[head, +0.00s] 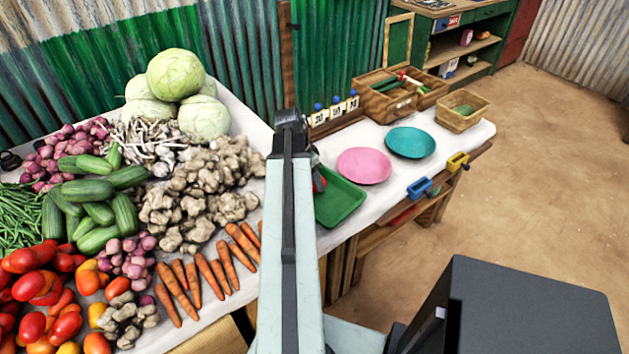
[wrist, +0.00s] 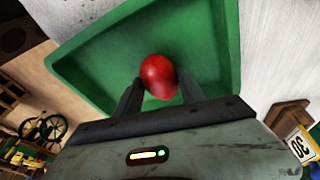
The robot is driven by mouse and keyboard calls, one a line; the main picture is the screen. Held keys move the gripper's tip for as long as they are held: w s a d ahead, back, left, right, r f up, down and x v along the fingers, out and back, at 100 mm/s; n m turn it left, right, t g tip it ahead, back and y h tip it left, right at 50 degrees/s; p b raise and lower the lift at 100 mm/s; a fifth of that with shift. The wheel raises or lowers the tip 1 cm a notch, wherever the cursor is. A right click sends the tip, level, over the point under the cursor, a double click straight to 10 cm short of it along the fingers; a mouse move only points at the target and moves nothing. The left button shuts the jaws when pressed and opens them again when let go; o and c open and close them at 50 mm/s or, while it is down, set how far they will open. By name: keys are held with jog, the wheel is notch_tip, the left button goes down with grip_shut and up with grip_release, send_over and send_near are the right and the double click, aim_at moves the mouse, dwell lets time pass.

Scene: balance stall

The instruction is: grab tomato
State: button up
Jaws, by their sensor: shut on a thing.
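In the wrist view my gripper (wrist: 157,92) is shut on a red tomato (wrist: 158,75), which sits between the two dark fingers. A green tray (wrist: 95,65) lies behind the tomato in that view; I cannot tell whether the tomato touches it. In the head view the green tray (head: 340,204) is on the white-topped table, just right of my arm. A small part of the red tomato (head: 319,181) shows at the tray's left side. My arm hides the gripper in the head view. More red tomatoes (head: 32,326) lie in a pile at the lower left.
Carrots (head: 175,290), ginger (head: 190,195), cucumbers (head: 95,205) and cabbages (head: 176,75) crowd the table left of my arm. A pink plate (head: 364,166), a teal plate (head: 410,142) and a wicker basket (head: 462,111) are to the right. Number cards (head: 336,110) stand behind the tray.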

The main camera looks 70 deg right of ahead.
notch_tip(320, 180, up, 9)
jog(key=p, duration=0.8)
jog(key=shift+r, duration=0.15)
